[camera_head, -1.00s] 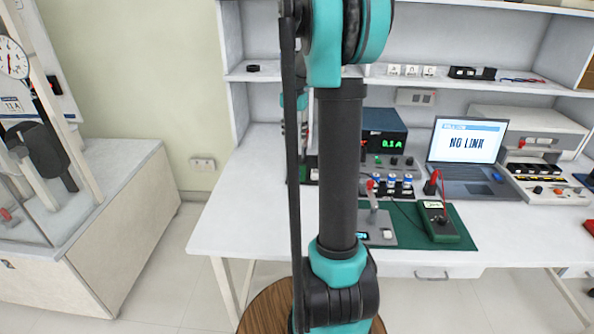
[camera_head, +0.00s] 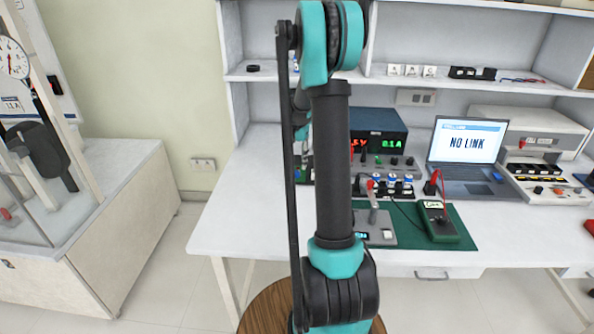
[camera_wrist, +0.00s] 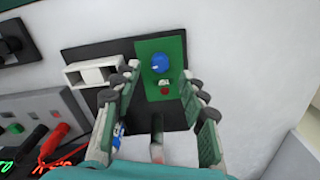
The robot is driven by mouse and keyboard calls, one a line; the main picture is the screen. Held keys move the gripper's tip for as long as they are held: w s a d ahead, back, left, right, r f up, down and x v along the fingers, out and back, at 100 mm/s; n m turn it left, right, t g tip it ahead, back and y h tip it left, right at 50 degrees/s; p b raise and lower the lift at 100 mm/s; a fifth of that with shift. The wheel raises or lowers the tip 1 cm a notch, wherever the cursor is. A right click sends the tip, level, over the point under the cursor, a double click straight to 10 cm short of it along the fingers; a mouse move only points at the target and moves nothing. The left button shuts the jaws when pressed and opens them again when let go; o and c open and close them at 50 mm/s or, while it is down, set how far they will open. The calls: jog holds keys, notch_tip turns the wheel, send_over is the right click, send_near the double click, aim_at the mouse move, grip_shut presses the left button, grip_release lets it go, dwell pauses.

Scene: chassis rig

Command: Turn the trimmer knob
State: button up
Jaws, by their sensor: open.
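In the wrist view, a blue round knob (camera_wrist: 160,62), which looks like the trimmer knob, sits on a green board (camera_wrist: 147,46) fixed to a dark plate. A small red part (camera_wrist: 164,91) is just below it on the board. My gripper (camera_wrist: 160,75) is open, with one finger on each side of the knob in the picture. I cannot tell how far the fingertips are above the board. No contact with the knob shows. In the head view my own arm hides the knob and the gripper.
A white block (camera_wrist: 95,73) stands beside the green board. Red and black leads (camera_wrist: 55,140) plug into a grey box at lower left. In the head view, a power supply (camera_head: 385,132), a laptop (camera_head: 467,145) and a meter (camera_head: 437,222) stand to the right on the white bench (camera_head: 240,215).

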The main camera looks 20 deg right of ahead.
aim_at(297, 171)
jog(key=shift+f, duration=2.1)
grip_shut()
